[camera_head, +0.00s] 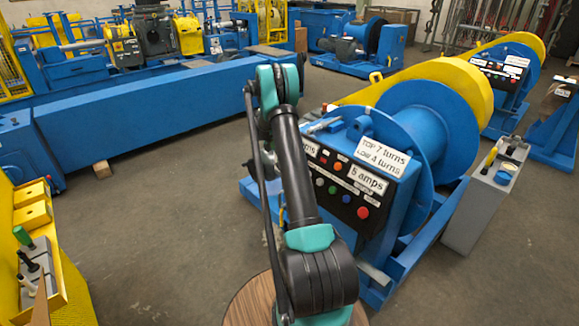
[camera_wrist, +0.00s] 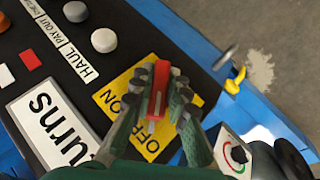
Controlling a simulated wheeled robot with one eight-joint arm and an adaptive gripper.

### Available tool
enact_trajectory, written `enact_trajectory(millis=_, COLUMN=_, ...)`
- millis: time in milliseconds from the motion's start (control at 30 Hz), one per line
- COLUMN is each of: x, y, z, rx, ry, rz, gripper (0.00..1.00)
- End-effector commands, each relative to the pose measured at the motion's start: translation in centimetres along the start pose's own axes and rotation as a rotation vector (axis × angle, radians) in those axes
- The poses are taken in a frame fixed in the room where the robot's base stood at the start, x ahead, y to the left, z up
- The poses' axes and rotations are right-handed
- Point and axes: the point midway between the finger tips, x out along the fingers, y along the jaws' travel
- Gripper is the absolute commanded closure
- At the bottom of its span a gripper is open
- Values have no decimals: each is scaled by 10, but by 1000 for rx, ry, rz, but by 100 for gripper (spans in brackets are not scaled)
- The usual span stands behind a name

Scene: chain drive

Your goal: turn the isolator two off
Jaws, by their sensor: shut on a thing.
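In the wrist view, a red switch handle (camera_wrist: 161,76) stands on a yellow plate (camera_wrist: 113,86) printed with OFF and ON. My gripper (camera_wrist: 162,98) has its fingers on both sides of the red handle and is shut on it. The handle runs roughly up and down in this picture, across the middle of the plate. The fingers cover part of the plate and of the handle's lower end. In the head view, my dark arm hides the gripper and the handle at the near side of the blue winch.
The black panel (camera_wrist: 30,40) around the plate carries round grey knobs (camera_wrist: 103,38) and a red button (camera_wrist: 29,60). A dial with red and green marks (camera_wrist: 239,155) is close by the lower right finger. In the head view, the winch's control panel (camera_head: 340,190) is right of my arm.

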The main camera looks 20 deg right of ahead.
Motion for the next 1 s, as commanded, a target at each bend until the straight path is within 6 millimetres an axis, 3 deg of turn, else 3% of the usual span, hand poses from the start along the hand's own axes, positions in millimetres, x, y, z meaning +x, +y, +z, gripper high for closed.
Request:
enact_trajectory(millis=333, x=0, y=0, z=-1, rx=-73, ry=1, rz=103, gripper=100)
enact_trajectory(millis=867, x=1, y=1, z=-1, rx=-84, ry=1, rz=118, gripper=100)
enact_trajectory(millis=900, x=1, y=1, z=-1, rx=-84, ry=1, rz=118, gripper=80)
enact_trajectory(millis=1000, x=1, y=0, z=0, rx=-83, ry=1, rz=118, gripper=67)
